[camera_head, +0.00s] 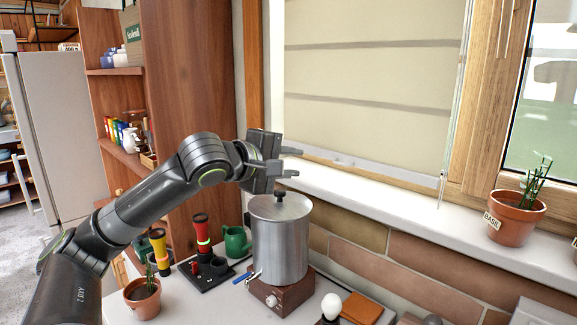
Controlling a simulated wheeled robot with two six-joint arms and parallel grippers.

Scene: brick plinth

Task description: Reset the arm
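My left arm comes in from the lower left and reaches up across the counter. My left gripper (296,161) is raised above and just behind the lid of a metal pot in the picture. Its two fingers point right and stand apart, with nothing between them. My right gripper is not in view.
The metal pot (281,240) stands on a brown base on the white counter. Potted plants (143,298), a green mug (236,242) and a black tray (205,275) with tools stand nearby. A basil pot (513,218) sits on the windowsill. A wooden cabinet (190,100) rises behind the arm.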

